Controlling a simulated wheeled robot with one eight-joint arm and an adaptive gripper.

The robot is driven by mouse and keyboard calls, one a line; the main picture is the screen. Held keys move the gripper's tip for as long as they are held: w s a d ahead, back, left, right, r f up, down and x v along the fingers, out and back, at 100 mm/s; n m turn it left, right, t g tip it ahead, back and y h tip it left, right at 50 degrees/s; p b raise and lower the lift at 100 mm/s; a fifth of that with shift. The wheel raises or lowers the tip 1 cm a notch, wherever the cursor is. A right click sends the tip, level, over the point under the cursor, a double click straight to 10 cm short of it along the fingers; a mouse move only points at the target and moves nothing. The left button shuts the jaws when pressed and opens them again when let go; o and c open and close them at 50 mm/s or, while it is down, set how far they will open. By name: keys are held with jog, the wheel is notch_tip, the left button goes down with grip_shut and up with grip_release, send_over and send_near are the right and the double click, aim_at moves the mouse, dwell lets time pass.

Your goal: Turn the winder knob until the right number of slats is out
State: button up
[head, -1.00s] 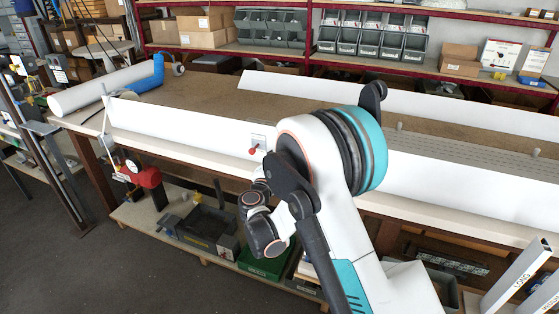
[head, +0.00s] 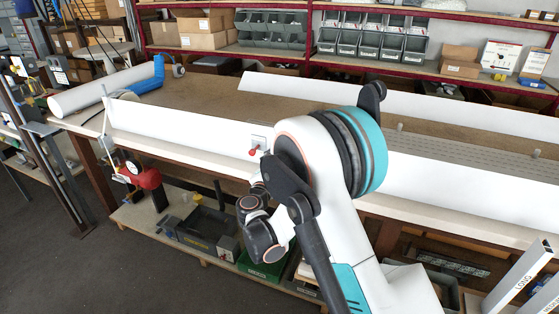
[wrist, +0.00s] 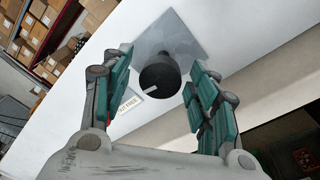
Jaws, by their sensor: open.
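In the wrist view a dark round winder knob (wrist: 160,74) with a pale pointer bar on its side sticks out from a grey square plate (wrist: 180,38) on a white panel. My gripper (wrist: 160,62) is open, with one teal-padded finger on each side of the knob. I see gaps between the fingers and the knob, so it is not gripped. In the head view my arm hides the gripper and the knob. I cannot make out any slats coming out.
A small label (wrist: 130,102) sits beside the knob. In the head view a red-handled switch (head: 254,152) is on the white front panel (head: 180,130) left of my arm. A blue-and-white roll (head: 110,88) lies at the bench's left. Bins (head: 370,40) stand on the back shelf.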

jog(key=v, duration=1.1)
jog(key=shift+d, duration=0.1)
